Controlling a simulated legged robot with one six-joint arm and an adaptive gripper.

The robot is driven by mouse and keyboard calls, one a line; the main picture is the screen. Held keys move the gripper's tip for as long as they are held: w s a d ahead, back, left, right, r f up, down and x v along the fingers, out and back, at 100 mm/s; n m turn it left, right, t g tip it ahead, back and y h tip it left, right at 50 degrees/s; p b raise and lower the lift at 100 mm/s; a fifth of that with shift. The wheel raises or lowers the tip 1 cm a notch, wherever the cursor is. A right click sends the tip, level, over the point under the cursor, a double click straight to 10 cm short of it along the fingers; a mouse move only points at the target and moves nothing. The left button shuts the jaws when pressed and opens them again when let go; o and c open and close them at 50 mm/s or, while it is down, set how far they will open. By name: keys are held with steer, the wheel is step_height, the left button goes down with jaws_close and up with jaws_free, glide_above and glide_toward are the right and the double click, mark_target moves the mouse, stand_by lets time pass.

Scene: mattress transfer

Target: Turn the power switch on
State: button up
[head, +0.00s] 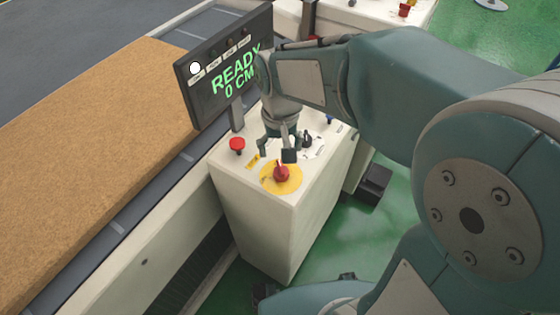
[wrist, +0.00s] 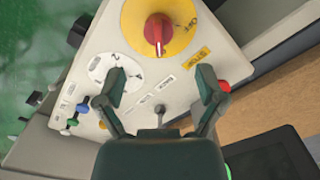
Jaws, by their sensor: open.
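The power switch, a red rotary knob (head: 281,173) on a round yellow plate (head: 268,184), is on top of the white control box (head: 265,220) near its front corner. In the wrist view the red knob (wrist: 158,30) is at the top centre on its yellow plate (wrist: 130,18), ahead of the fingertips. My gripper (head: 277,152) is open and empty above the panel, just behind the knob in the head view. In the wrist view its two fingers (wrist: 161,80) are spread apart, not touching the knob. A lit screen (head: 232,78) reads "READY 0 CM".
A red push button (head: 237,144) is left of my gripper. A white dial (wrist: 112,70) and blue, green and red small controls (wrist: 72,122) share the panel. A brown mattress (head: 90,150) lies on the conveyor at left. Green floor surrounds the box's right side.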

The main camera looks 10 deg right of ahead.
mark_target(280, 168)
step_height(280, 168, up, 4)
steer(key=shift+f, duration=0.1)
stand_by(0.5)
steer(key=s+d+r+t, duration=0.2)
steer(key=s+d, duration=0.3)
steer(key=s, duration=0.1)
steer(key=s+d+r+m+t, duration=0.1)
steer(key=s+d+r+t, duration=0.1)
steer(key=s+d, duration=0.3)
steer(key=shift+s+d+t, duration=0.4)
steer(key=shift+s+t, duration=0.4)
steer(key=shift+s, duration=0.05)
steer(key=shift+r, duration=0.1)
stand_by(1.1)
